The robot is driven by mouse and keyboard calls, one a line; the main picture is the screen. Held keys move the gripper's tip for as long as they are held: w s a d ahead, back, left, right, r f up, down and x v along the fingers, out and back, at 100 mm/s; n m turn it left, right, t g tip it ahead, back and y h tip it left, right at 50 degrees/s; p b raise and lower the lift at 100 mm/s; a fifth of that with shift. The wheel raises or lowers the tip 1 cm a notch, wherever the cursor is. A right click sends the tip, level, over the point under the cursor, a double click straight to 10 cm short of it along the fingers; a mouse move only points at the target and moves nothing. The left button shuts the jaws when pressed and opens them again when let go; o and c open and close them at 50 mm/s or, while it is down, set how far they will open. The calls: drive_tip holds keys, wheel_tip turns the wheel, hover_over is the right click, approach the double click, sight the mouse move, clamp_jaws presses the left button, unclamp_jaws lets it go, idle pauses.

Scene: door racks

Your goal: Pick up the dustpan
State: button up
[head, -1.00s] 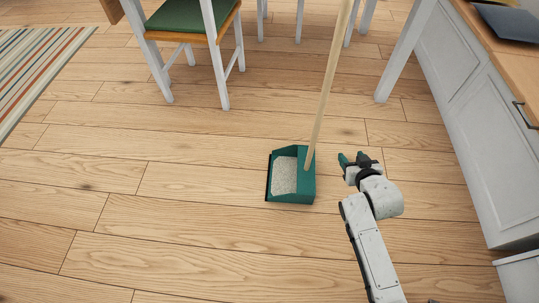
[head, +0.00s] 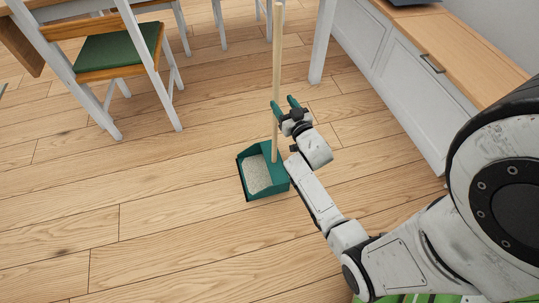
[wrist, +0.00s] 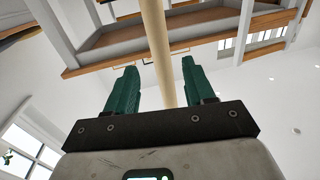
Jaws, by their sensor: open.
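The dustpan (head: 280,184) is a green pan with a long, upright wooden handle (head: 278,50). It stands on the wooden floor in the middle of the head view, with a pale grey patch inside the pan. My gripper (head: 284,105) is open, with green fingers, and is beside the handle above the pan. In the wrist view the handle (wrist: 158,45) runs between the two spread fingers (wrist: 157,88), nearer the middle than either finger. I cannot tell how deep it sits between them.
A white chair (head: 107,50) with a green seat stands at the upper left. A white cabinet (head: 400,80) with a wooden top runs along the right. A white table leg (head: 321,40) stands behind the handle. The floor at left is clear.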

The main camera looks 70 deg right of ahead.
sight(277, 99)
drive_tip(key=x, duration=0.1)
drive_tip(key=b+x, duration=0.1)
drive_tip(key=x, duration=0.2)
drive_tip(key=shift+w+a+f+b, duration=0.1)
drive_tip(key=shift+f+b, duration=0.15)
drive_tip(key=shift+b, duration=0.05)
drive_tip(key=shift+w+d, duration=0.4)
drive_tip(key=shift+w, duration=0.05)
drive_tip(key=shift+c, duration=0.2)
clamp_jaws()
idle(0.5)
drive_tip(key=shift+r, duration=0.15)
